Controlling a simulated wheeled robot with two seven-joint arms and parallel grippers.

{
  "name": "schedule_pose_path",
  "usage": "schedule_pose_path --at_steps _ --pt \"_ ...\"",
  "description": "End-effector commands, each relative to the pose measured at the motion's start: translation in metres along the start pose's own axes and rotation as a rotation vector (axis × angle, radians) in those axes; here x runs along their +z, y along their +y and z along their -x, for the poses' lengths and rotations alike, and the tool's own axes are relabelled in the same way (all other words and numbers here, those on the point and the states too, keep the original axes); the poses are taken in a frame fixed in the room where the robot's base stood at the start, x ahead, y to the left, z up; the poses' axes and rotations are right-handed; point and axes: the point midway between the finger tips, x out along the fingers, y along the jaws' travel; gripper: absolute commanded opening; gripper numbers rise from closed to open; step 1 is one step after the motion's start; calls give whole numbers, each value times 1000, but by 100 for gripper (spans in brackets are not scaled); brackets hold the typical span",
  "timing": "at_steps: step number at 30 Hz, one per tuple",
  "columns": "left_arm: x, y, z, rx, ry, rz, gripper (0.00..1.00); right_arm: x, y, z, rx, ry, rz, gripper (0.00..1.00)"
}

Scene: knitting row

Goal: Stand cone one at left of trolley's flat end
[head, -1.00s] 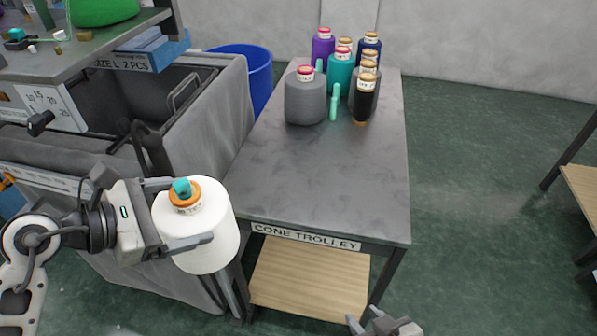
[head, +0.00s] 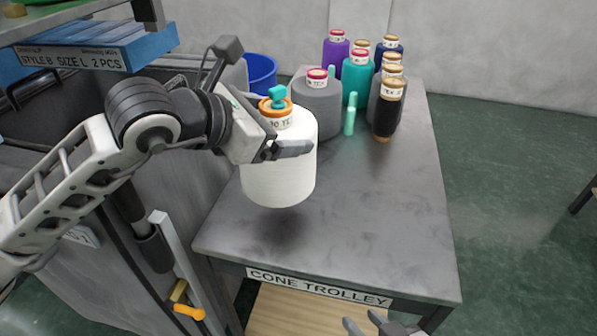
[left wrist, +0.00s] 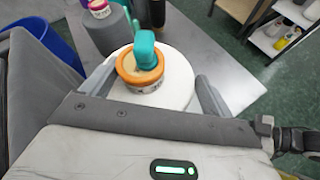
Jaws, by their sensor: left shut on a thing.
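A white yarn cone (head: 278,180) with an orange top and a teal piece on it is held by my left gripper (head: 283,145). The cone is upright over the left part of the trolley top; a dark shadow lies below it, and I cannot tell whether its base touches. In the left wrist view the white cone (left wrist: 178,88) sits between the two fingers. The cone trolley (head: 350,225) has a grey top with a label on its near edge. My right gripper (head: 368,328) shows at the bottom edge, its fingers spread apart and empty.
Several cones stand at the far end: a grey one (head: 322,105) close behind the white cone, purple (head: 334,55), teal (head: 356,82) and black (head: 387,115). A light green peg (head: 350,115) stands among them. The trolley's near right top is clear. A blue bin (head: 262,72) is behind left.

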Motion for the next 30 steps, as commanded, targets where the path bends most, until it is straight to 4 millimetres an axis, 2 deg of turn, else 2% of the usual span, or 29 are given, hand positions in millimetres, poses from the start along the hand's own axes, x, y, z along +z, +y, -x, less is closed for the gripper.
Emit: schedule_pose_path --at_steps 3,8,15,27,28,29,30 --pt "-14 -3 -7 2 -5 -2 21 -1 0 1 0 -1 1 36" --pt "-26 -6 -14 3 -7 -3 21 -1 0 1 1 -2 2 36" --pt "-52 -13 -27 3 -6 -2 21 -1 0 1 2 -3 4 36" --pt "-58 -15 -31 3 -9 -4 21 2 1 -1 2 -3 4 36" --pt "-59 -16 -31 1 -2 -2 95 1 0 0 2 -3 3 36" --pt "-59 -16 -30 1 -2 -2 100 1 0 0 2 -3 3 36" --pt "-59 -16 -30 1 -2 -2 100 0 0 0 2 -3 3 36"
